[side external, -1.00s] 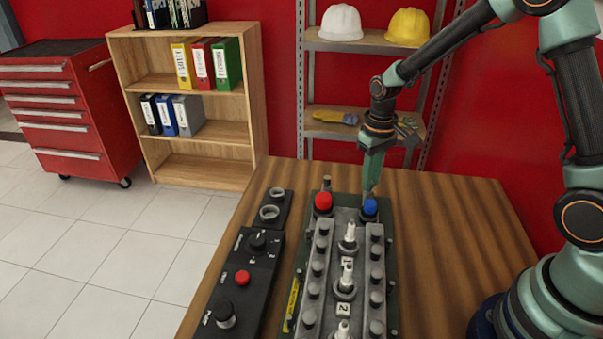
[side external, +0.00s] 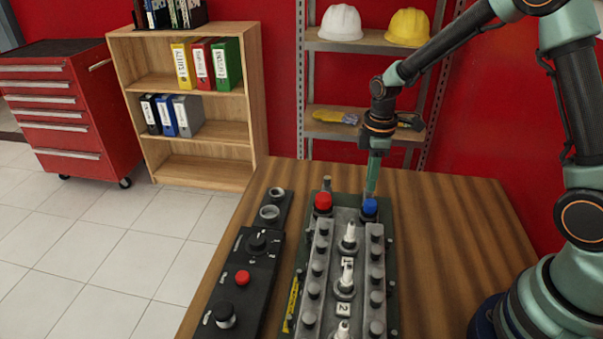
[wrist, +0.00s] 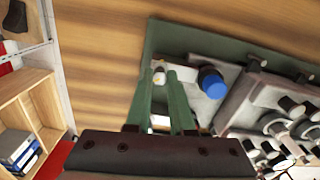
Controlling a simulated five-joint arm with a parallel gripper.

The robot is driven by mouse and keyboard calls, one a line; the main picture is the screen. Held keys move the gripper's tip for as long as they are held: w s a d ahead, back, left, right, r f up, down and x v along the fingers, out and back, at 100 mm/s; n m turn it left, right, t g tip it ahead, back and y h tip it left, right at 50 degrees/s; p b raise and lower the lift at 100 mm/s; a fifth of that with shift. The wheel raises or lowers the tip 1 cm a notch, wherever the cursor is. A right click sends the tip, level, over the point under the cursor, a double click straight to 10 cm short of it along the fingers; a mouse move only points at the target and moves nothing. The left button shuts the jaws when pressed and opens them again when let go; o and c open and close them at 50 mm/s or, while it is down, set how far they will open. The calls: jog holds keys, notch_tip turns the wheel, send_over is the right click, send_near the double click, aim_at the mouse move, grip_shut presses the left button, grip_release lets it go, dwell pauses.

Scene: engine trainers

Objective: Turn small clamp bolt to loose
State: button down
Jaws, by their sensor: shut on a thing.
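My gripper (side external: 371,192) points straight down at the far right end of the engine trainer (side external: 391,270), just behind the blue cap (side external: 370,208). In the wrist view its two green fingers (wrist: 160,76) are closed around a small pale bolt head (wrist: 159,77), which I take to be the small clamp bolt. The bolt stands on the trainer's end, beside the blue cap (wrist: 212,81). In the side view the bolt is hidden behind the blue cap. How far the bolt is turned cannot be told.
A red cap (side external: 323,201) stands left of the blue one. Spark plugs (side external: 347,275) and rows of dark bolts run along the trainer. A black control panel (side external: 240,280) lies to its left. The wooden table (side external: 450,240) is clear on the right.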

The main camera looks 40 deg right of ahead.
jog(key=shift+n, duration=2.3)
jog(key=c, duration=0.8)
grip_release()
jog(key=shift+r, duration=0.15)
notch_tip(320, 180, up, 12)
jog(key=shift+f, duration=0.1)
